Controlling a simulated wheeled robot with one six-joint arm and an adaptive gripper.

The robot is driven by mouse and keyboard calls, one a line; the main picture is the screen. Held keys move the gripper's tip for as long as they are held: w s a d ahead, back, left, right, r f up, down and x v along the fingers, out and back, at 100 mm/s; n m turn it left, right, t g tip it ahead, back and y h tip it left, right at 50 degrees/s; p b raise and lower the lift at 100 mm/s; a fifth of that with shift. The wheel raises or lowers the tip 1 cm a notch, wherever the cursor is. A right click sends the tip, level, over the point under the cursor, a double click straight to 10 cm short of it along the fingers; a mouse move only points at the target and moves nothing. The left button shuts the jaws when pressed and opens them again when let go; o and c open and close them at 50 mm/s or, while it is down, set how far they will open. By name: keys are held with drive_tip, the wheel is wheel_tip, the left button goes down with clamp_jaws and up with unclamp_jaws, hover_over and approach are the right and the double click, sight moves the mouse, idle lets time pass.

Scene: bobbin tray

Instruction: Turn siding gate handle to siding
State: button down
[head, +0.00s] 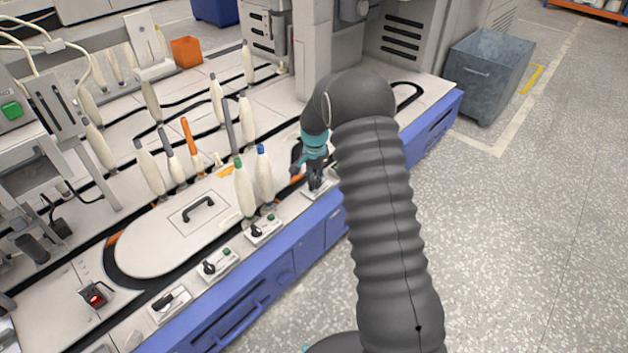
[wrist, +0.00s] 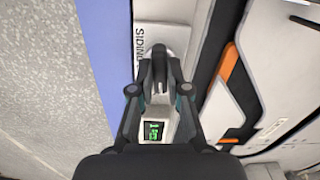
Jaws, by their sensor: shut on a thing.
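The siding gate handle (wrist: 158,52) is a small dark lever on a pale plate along the machine's front edge. The lettering "SIDING" (wrist: 140,47) shows beside it in the wrist view. My gripper (wrist: 159,82) is shut on the handle, with a fingertip on each side. A small green-lit display (wrist: 153,131) sits on the same plate, below the handle in the wrist view. In the head view my gripper (head: 315,186) is down at the front edge, and it hides most of the handle. The handle's exact angle is hard to tell.
Similar dark handles on pale plates (head: 217,266) line the front edge to the left. Two upright bobbins, one green-tipped (head: 244,187) and one blue-tipped (head: 264,175), stand close to the left of my gripper. Orange-marked black track (wrist: 231,62) runs beside the plate.

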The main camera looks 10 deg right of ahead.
drive_tip(key=n, duration=1)
drive_tip(key=shift+a, duration=0.1)
drive_tip(key=shift+n, duration=0.4)
drive_tip(key=c, duration=1.1)
unclamp_jaws()
drive_tip(key=shift+c, duration=0.2)
wheel_tip(320, 180, up, 12)
